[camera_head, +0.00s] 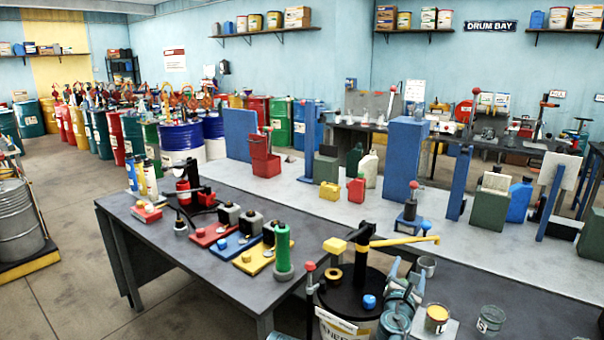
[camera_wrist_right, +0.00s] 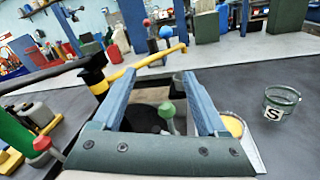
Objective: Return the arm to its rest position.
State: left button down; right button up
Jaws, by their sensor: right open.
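My right gripper (camera_head: 405,279) is at the lower middle of the head view, just right of a black-lidded container (camera_head: 350,296). In the right wrist view its two blue fingers (camera_wrist_right: 160,75) are spread apart with nothing gripped. A green-knobbed lever (camera_wrist_right: 167,113) shows between them, beyond the palm. A black pump (camera_head: 362,245) with a yellow spout (camera_head: 404,241) rises from the container; the spout also crosses above the fingers in the wrist view (camera_wrist_right: 149,62). My left gripper is not in view.
A cup of yellow liquid (camera_head: 437,318) and a clear glass marked S (camera_head: 491,319) stand right of my gripper. A green bottle (camera_head: 283,252) and several coloured trays stand left. Bare tabletop lies at the far right.

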jog(key=s+a+f+m+g+y+p, duration=0.1)
jog(key=s+a+f+m+g, duration=0.5)
jog(key=m, duration=0.3)
jog(key=s+a+f+m+g+y+p, duration=0.1)
jog(key=s+a+f+m+g, duration=0.3)
jog(key=f+m, duration=0.4)
jog(key=s+a+f+m+g+y, duration=0.2)
jog(key=s+a+m+g, duration=0.1)
jog(key=s+a, duration=0.3)
jog(key=s+a+f+m+g+y, duration=0.2)
jog(key=s+a+f+m+g, duration=0.1)
jog(key=s+a, duration=0.3)
jog(key=s, duration=0.2)
jog(key=shift+s+y, duration=0.3)
jog(key=shift+s, duration=0.05)
